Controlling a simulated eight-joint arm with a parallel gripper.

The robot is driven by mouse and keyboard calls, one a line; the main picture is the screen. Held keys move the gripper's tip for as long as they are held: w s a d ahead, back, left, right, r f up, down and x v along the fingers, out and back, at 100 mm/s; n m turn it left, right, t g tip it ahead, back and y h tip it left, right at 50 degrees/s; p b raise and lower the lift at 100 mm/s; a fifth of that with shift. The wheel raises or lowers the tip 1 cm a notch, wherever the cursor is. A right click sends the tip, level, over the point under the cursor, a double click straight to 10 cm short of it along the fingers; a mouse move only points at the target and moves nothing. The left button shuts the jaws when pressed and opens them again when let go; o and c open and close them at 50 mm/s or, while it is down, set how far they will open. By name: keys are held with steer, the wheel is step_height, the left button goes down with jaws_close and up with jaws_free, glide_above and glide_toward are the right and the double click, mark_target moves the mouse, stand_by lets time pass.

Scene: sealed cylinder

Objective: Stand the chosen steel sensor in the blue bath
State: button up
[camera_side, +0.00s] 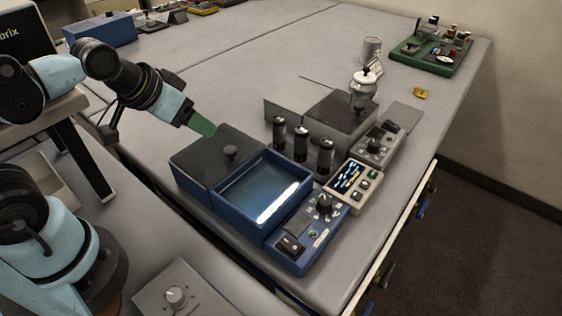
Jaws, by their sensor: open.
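The blue bath (222,207) stands on the grey bench with an open, lit basin of pale blue. Three upright dark cylinders with paler bands, apparently the sensors, stand in a row behind the bath: a left one (279,132), a middle one (301,142) and a right one (325,156). Nothing marks one as chosen. My gripper (203,125) is open, above the back left edge of the cover, left of the cylinders and apart from them. Its green tip shows; its fingers are hard to make out.
A blue control panel (307,232) adjoins the bath's right side. A meter with a lit screen (352,184) stands right of the cylinders. Behind them are a grey box with a dark top (335,115) and a white-lidded vessel (364,90).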

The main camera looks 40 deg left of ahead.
stand_by(0.4)
steer(key=w+d+r+m+g, duration=0.1)
steer(key=w+d+r+g, duration=0.2)
steer(key=w, duration=0.6)
steer(key=m+g, duration=0.1)
steer(key=g, duration=0.3)
glide_above(279, 135)
steer(key=a, duration=0.1)
steer(key=f, duration=0.2)
steer(key=shift+w+a+f, duration=0.1)
steer(key=shift+w+f, duration=0.25)
steer(key=shift+w, duration=0.05)
steer(key=shift+w+f, duration=0.25)
steer(key=shift+f, duration=0.2)
step_height(279, 135, down, 12)
steer(key=shift+r, duration=0.15)
jaws_close()
